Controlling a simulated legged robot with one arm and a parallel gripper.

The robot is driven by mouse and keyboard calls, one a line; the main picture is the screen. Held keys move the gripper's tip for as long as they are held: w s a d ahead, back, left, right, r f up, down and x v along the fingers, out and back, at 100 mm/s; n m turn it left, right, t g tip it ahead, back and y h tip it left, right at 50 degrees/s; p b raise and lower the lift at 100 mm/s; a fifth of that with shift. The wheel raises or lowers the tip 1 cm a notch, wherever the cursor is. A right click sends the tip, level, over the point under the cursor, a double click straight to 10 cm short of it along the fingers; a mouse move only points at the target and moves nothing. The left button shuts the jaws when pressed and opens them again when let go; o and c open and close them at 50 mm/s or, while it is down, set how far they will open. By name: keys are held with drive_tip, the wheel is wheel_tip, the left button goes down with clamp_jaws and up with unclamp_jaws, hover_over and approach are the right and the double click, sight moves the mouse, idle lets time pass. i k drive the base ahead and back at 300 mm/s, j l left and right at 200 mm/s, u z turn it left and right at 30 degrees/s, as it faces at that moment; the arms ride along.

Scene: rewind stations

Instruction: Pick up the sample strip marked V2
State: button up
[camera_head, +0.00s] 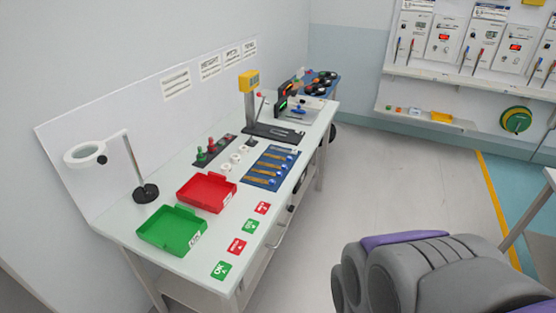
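A blue tray (276,187) lies on the white bench in the middle of the view. Several tan strips (268,169) lie in it side by side, each with a round blue end at the right. They look like the sample strips, but any marks are too small to read, so I cannot tell which is V2. My gripper is not in view.
On the bench (203,238) are a green bin (172,230), a red bin (207,191), a ring lamp (84,154) and a yellow-topped gauge stand (249,82). Red and green cards line its front edge. Grey floor (375,165) is open to the right.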

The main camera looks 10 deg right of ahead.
sight(272, 182)
drive_tip(key=i+l+u, duration=0.55)
drive_tip(key=i+l, duration=0.2)
drive_tip(key=i+l+u, duration=0.25)
drive_tip(key=l, duration=0.35)
drive_tip(key=i, duration=0.1)
